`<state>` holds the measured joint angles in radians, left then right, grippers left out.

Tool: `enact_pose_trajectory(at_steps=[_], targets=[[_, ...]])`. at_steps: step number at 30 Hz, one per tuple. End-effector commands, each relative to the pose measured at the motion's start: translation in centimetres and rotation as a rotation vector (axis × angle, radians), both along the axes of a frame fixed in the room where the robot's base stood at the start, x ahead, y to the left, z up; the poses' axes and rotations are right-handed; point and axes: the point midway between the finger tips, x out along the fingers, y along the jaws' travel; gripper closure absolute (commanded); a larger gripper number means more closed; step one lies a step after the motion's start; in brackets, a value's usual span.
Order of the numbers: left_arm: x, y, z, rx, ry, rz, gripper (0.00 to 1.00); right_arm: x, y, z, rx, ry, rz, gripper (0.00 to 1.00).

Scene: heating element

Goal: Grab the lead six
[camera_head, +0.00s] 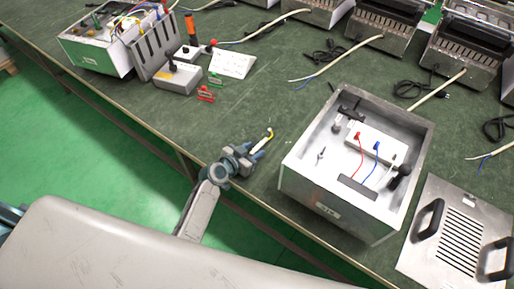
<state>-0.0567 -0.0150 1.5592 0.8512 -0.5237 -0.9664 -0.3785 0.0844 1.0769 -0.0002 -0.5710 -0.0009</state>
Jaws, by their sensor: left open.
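My left gripper (244,157) reaches in over the near table edge, left of an open metal box (333,207). It is open. A small pale piece with a yellow tip (263,141) shows at the end of the gripper; I cannot tell whether it touches the fingers. Inside the box, a red lead (360,150), a blue lead (376,162) and a pale lead (392,163) run from a white block (372,141). No number marks are readable, so I cannot tell which lead is six. My right gripper is not in view.
A vented metal cover with black handles (455,240) lies right of the box. A green-sided instrument (95,52) with wires, a grey box (178,77), and red clips (206,94) stand upper left. Heater units with cables (335,60) line the back. The table left of the box is mostly clear.

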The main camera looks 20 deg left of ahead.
Motion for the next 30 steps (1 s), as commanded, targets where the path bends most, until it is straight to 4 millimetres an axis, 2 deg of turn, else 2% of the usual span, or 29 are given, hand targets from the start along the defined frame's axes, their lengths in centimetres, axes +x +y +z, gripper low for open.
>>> enact_pose_trajectory(at_steps=[3, 9, 10, 20, 23, 27, 30], targets=[[-0.1, 0.0, 0.0, 0.000, 0.000, 0.000, 0.59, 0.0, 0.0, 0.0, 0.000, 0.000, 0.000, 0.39], [-0.1, 0.0, 0.0, 0.000, 0.001, 0.000, 0.98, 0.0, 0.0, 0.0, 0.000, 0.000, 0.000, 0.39], [-0.1, 0.0, 0.0, 0.000, 0.001, 0.000, 1.00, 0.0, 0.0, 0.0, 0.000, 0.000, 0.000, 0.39], [-0.1, 0.0, 0.5, 0.000, 0.000, -0.001, 1.00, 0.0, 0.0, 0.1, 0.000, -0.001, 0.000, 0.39], [0.0, 0.0, 1.9, 0.001, -0.003, -0.002, 1.00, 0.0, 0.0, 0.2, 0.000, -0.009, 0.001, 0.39], [0.0, 0.0, 4.7, 0.000, -0.003, -0.002, 1.00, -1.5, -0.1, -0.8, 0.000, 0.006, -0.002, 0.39], [0.0, 0.0, 6.7, 0.000, -0.003, -0.002, 1.00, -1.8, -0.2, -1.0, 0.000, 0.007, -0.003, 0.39]])
